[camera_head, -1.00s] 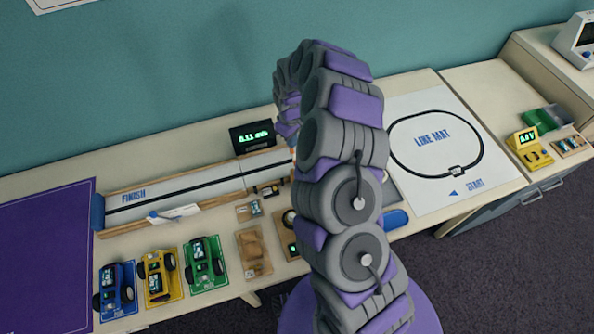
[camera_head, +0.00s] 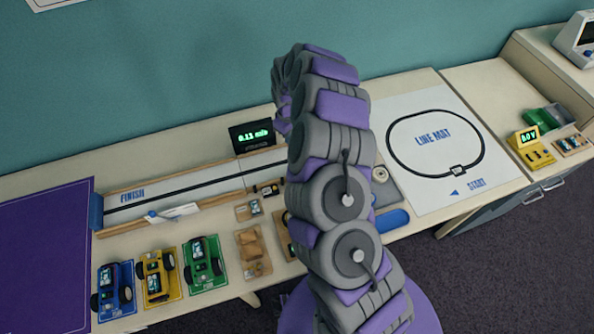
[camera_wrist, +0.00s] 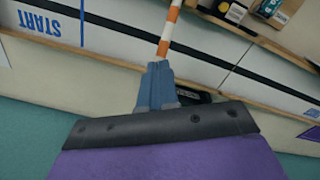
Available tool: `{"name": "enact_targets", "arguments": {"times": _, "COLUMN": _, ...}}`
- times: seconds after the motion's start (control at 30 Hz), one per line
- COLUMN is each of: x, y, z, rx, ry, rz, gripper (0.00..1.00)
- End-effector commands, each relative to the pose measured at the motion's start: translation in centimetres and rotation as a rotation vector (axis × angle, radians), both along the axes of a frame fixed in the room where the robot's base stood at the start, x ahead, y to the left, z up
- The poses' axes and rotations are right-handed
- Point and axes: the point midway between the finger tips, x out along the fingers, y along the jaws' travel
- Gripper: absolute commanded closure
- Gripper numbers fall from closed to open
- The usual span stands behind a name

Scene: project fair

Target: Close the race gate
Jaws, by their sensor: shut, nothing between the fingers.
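The race gate's orange-and-white striped bar (camera_wrist: 170,32) shows in the wrist view, running from the top edge down to my gripper's fingertips. My gripper (camera_wrist: 157,68) has blue-grey fingers, shut and empty, at the bar's near end; I cannot tell whether they touch it. The bar appears over the white track (camera_wrist: 112,15), which has a black centre line and the word START at left. A dark object, partly hidden, sits behind the fingers. In the head view the track (camera_head: 215,177) runs left to FINISH; my arm hides the gate and my gripper.
A black display (camera_head: 252,136) stands behind the track. Blue, yellow (camera_head: 157,277) and green toy cars sit in front. The line mat (camera_head: 430,115) lies right of my arm. The teal wall (camera_head: 150,70) rises close behind the table.

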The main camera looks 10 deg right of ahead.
Motion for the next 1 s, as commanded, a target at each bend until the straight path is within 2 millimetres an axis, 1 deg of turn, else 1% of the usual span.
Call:
{"name": "enact_targets", "arguments": {"times": 0.2, "x": 0.9, "y": 0.0, "z": -0.7, "rx": -0.002, "ry": -0.003, "rz": -0.003, "gripper": 1.0}}
{"name": "enact_targets", "arguments": {"times": 0.5, "x": 1.7, "y": 0.1, "z": -1.6, "rx": -0.001, "ry": 0.003, "rz": -0.002, "gripper": 1.0}}
{"name": "enact_targets", "arguments": {"times": 1.0, "x": 1.9, "y": 0.2, "z": -1.7, "rx": 0.0, "ry": 0.001, "rz": -0.001, "gripper": 1.0}}
